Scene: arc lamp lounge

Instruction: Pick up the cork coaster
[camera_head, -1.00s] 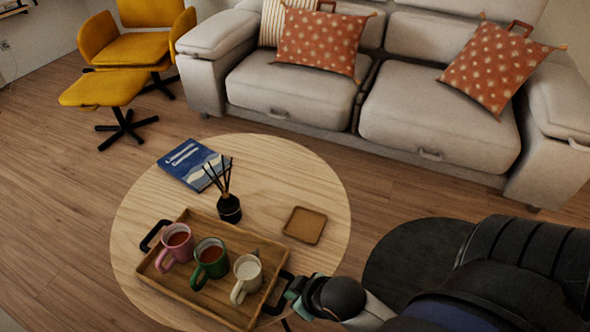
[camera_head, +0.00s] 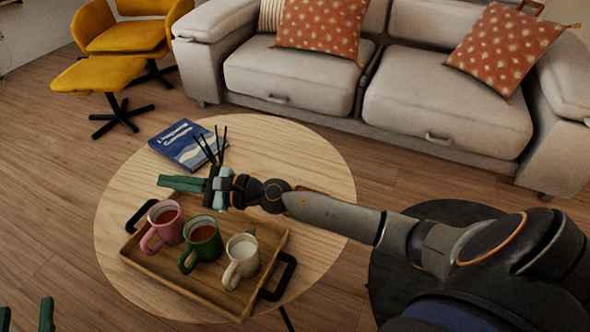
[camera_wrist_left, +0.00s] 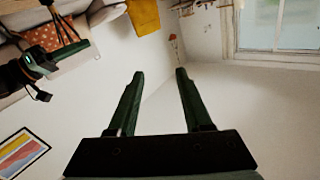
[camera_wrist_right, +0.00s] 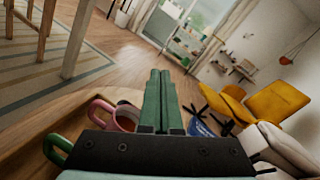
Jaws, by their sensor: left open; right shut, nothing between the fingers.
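The cork coaster (camera_head: 312,190) is almost wholly hidden behind my right arm in the head view. Only a thin brown edge shows above the arm, on the round wooden table (camera_head: 330,165). My right gripper (camera_head: 162,183) reaches across the table from the right, over the area between the book and the tray, left of the coaster. Its green fingers are shut with nothing between them, as the right wrist view (camera_wrist_right: 160,73) shows. My left gripper (camera_head: 26,314) is at the bottom left corner, away from the table. Its fingers are apart and empty in the left wrist view (camera_wrist_left: 160,74).
A wooden tray (camera_head: 165,271) holds a pink mug (camera_head: 166,228), a green mug (camera_head: 204,240) and a white mug (camera_head: 241,258). A reed diffuser (camera_head: 213,148), partly hidden, stands behind my right gripper. A blue book (camera_head: 185,146) lies at the table's back left. A sofa (camera_head: 290,82) stands behind.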

